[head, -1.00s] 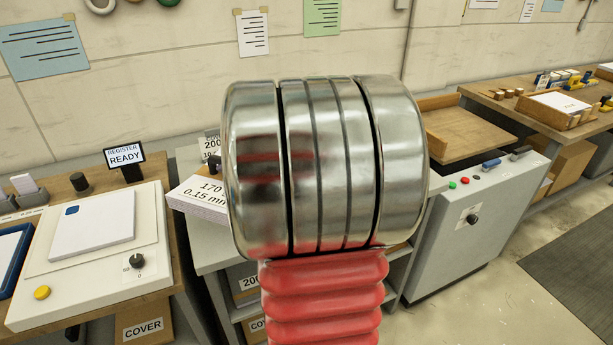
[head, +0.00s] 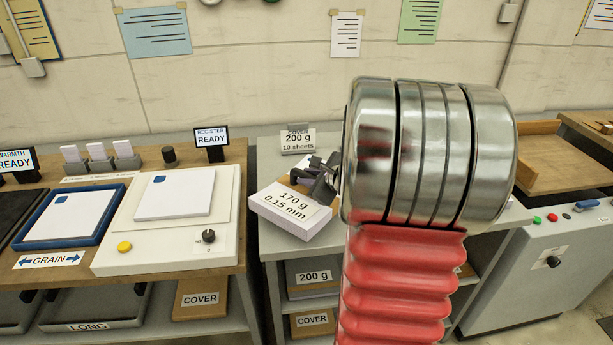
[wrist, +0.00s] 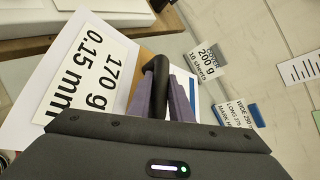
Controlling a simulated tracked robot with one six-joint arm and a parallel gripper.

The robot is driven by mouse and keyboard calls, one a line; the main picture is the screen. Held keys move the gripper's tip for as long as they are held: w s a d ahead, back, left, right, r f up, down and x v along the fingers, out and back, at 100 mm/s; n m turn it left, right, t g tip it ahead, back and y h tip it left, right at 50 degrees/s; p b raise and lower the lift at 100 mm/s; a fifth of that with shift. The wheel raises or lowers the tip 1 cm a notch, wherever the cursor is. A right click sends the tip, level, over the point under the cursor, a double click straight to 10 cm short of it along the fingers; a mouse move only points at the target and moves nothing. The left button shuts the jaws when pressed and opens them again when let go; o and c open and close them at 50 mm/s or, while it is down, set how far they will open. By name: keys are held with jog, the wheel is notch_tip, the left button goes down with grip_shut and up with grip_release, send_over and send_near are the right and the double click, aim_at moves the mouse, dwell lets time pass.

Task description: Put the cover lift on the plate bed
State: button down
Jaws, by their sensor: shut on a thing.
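My gripper (head: 318,180) is at the 170 g stack on the grey shelf unit. In the wrist view its purple fingers (wrist: 162,95) are shut on a black upright grip (wrist: 156,78). A tan sheet, seemingly the cover lift (wrist: 143,66), shows beside the grip; the gripper hides much of it. Whether it is clear of the surface below, I cannot tell. A white bed (head: 115,254) with a yellow button and a knob stands on the wooden bench at left, under a REGISTER READY sign. It carries a white pad with a blue corner mark. Whether this is the plate bed is not labelled.
The white stack labelled 170 g 0.15 mm (head: 288,208) lies beside my gripper. A COVER 200 g sign (head: 297,142) stands behind. A blue-rimmed tray (head: 30,245) is left of the white bed. A grey cabinet (head: 560,255) with a wooden tray stands at right.

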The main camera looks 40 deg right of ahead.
jog(key=shift+r, duration=0.1)
jog(key=shift+f, duration=1.8)
jog(key=c, duration=1.6)
grip_release()
jog(key=shift+f, duration=0.25)
jog(key=shift+s+r, duration=0.1)
jog(key=shift+r, duration=0.05)
notch_tip(320, 180, up, 6)
jog(key=f, duration=0.1)
send_over(328, 209)
jog(key=shift+r, duration=0.25)
jog(key=shift+s+a+r, duration=0.2)
jog(key=shift+s, duration=0.25)
